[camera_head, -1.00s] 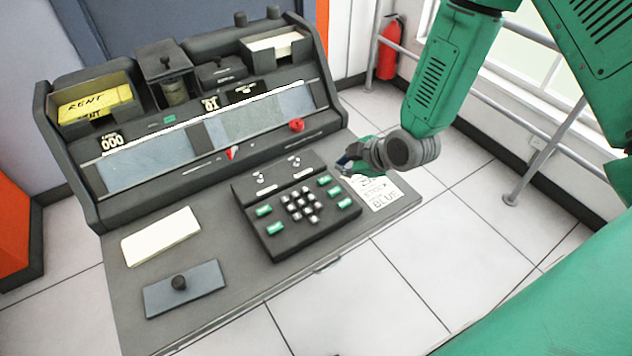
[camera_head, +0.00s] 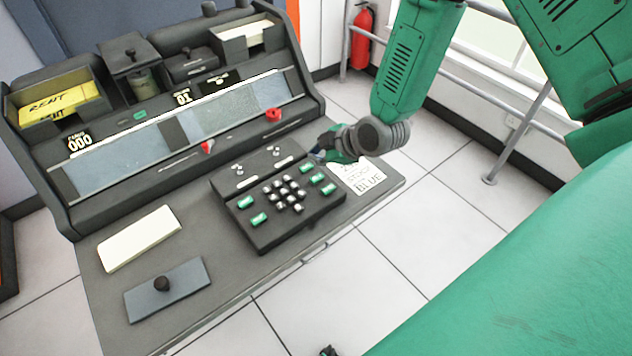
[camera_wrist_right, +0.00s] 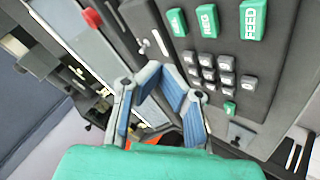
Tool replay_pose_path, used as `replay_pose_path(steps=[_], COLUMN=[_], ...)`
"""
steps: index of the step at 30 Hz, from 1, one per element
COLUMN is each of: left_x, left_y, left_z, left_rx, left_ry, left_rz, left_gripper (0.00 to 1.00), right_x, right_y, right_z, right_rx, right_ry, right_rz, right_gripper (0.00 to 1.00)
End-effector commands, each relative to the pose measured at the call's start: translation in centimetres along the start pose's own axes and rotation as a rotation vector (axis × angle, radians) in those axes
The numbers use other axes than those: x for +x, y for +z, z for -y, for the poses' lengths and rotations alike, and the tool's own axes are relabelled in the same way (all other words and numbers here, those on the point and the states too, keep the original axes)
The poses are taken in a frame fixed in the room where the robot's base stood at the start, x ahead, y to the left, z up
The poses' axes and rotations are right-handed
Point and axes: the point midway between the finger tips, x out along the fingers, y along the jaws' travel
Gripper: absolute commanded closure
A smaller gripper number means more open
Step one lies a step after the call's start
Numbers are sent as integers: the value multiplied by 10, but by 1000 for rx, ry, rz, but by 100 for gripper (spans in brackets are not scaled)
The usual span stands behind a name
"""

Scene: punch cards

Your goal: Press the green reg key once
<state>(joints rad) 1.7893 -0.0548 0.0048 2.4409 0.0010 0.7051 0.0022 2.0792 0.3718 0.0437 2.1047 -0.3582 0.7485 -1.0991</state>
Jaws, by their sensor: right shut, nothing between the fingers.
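The black keypad (camera_head: 264,226) on the console desk has green keys at its left and right sides. In the right wrist view three green keys stand in a row at the top, and the middle one, the reg key (camera_wrist_right: 208,20), reads REG. It seems to be the middle right-hand key (camera_head: 317,178) in the head view. My right gripper (camera_head: 318,152) is shut and empty, behind and right of the keypad; its fingers (camera_wrist_right: 165,85) also show in the right wrist view, apart from the key. A small dark tip (camera_head: 327,351) at the bottom edge may be my left gripper.
A white paper card (camera_head: 367,180) lies right of the keypad. Left are a cream card (camera_head: 139,238) and a blue-grey plate (camera_head: 185,291) with a black knob. A red knob (camera_head: 273,114) sits on the sloped panel behind.

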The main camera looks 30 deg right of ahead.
Motion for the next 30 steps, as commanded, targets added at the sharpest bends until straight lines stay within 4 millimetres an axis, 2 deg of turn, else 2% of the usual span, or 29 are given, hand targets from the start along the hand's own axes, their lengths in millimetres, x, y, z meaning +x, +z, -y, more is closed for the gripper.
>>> replay_pose_path(steps=[1,3,10,30], left_x=[12,22,40,41], left_y=[1,1,2,2], left_z=[0,0,0,0], left_rx=[0,0,0,0], left_ry=[0,0,0,0], left_rz=[0,0,0,0], left_gripper=[100,100,100,100], right_x=[9,17,34,37], right_y=[8,14,27,29], right_z=[7,12,24,26], right_rx=[3,4,1,2], right_ry=[0,-1,-1,-1], right_rz=[0,-1,-1,-2], right_gripper=[100,100,100,100])
